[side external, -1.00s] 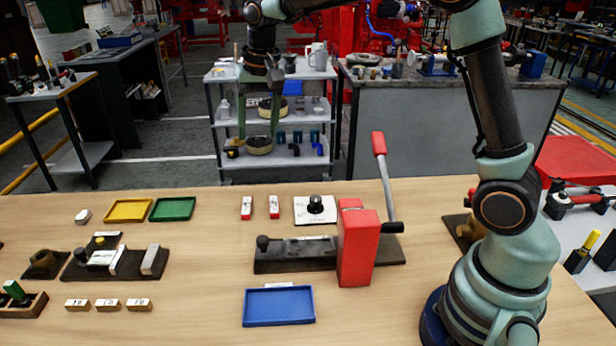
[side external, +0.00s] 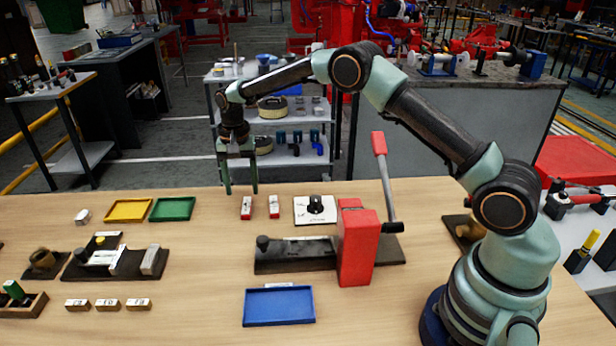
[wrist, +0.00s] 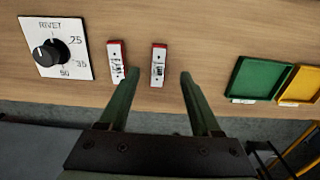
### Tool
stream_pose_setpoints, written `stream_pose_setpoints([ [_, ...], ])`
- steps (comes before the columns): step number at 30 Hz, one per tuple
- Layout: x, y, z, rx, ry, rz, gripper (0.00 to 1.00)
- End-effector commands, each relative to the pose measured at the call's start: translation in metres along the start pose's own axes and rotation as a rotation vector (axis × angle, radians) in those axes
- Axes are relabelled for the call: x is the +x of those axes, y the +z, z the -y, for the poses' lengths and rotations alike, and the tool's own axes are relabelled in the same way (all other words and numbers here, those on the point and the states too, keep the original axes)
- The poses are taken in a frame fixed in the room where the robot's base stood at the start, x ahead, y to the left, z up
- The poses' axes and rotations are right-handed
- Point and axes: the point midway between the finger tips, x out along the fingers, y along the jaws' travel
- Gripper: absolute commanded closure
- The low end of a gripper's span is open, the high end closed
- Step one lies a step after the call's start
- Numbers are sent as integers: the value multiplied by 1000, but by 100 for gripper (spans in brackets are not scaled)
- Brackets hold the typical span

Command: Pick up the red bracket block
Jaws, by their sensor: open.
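Two small red blocks with white labelled tops stand side by side on the wooden table in the side view, a left one (side external: 246,208) and a right one (side external: 273,207). I cannot tell which is the bracket block. My gripper (side external: 241,190) is open and empty, pointing down above the table's far edge, close behind the left block. In the wrist view, that block (wrist: 158,66) lies ahead between my fingertips (wrist: 158,76), apart from them. The other block (wrist: 116,60) is just outside the left finger.
A white dial plate with a black knob (side external: 315,208) stands right of the blocks. Green (side external: 173,209) and yellow (side external: 128,210) trays lie to the left. A red lever press (side external: 358,245) and a blue tray (side external: 279,306) are nearer. Bare table surrounds the blocks.

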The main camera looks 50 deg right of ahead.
Motion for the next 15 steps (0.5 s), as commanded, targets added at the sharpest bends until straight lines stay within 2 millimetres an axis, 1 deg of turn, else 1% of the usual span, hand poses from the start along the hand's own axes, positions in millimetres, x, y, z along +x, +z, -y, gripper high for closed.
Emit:
stream_pose_setpoints([
  [1, 5, 0, 0, 0, 1, 1, 35],
  [5, 12, 0, 0, 0, 0, 0, 35],
  [7, 18, 0, -1, 0, 2, 1, 35],
  [12, 43, -3, -3, 0, 1, 1, 35],
  [15, 55, -2, -3, -1, 1, 1, 35],
])
